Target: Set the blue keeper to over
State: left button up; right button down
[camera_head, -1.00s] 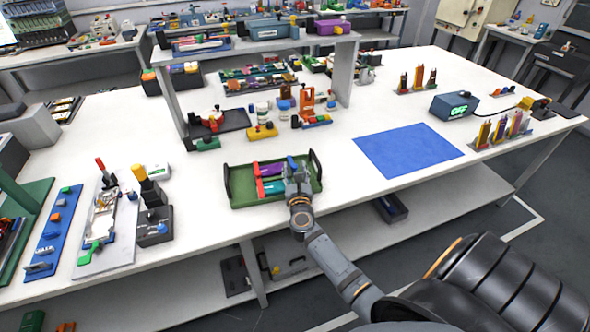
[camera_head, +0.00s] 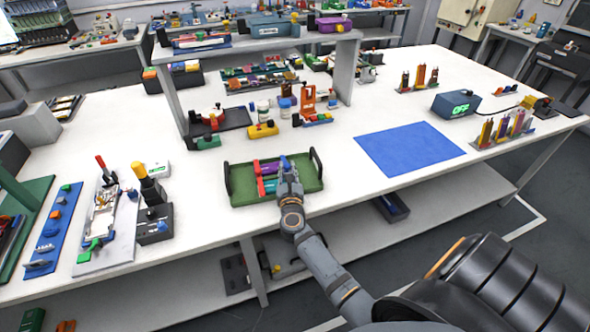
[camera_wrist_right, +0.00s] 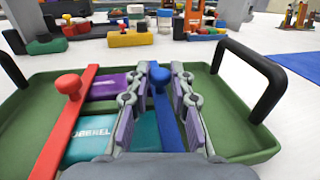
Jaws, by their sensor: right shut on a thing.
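The green tray (camera_head: 236,197) stands near the front edge of the white table. A purple pouch cell (camera_wrist_right: 108,88) and a teal pouch cell (camera_wrist_right: 92,138) lie in it, one behind the other. The red keeper (camera_wrist_right: 62,130), a bar with a round knob, lies across their left ends. The blue keeper (camera_wrist_right: 167,118) runs along their right side, its knob between the fingers of my right gripper (camera_wrist_right: 160,82). The fingers are shut on it. In the head view my right gripper (camera_head: 288,174) covers part of the blue keeper. I cannot tell whether its bar overlaps the cells. My left gripper is out of view.
Black handles (camera_wrist_right: 252,75) rise at both tray ends. A blue mat (camera_head: 410,148) lies to the right. Behind the tray are a yellow block (camera_head: 262,130) and other small items under a shelf. A grey fixture (camera_head: 154,226) stands to the left.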

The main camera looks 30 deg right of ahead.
jog(key=shift+w+a, duration=0.1)
jog(key=shift+a, duration=0.25)
jog(key=c, duration=1.1)
grip_release()
jog(key=shift+c, duration=0.2)
jog(key=v, duration=0.7)
jog(key=shift+s+a, duration=0.1)
jog(key=shift+s, duration=0.2)
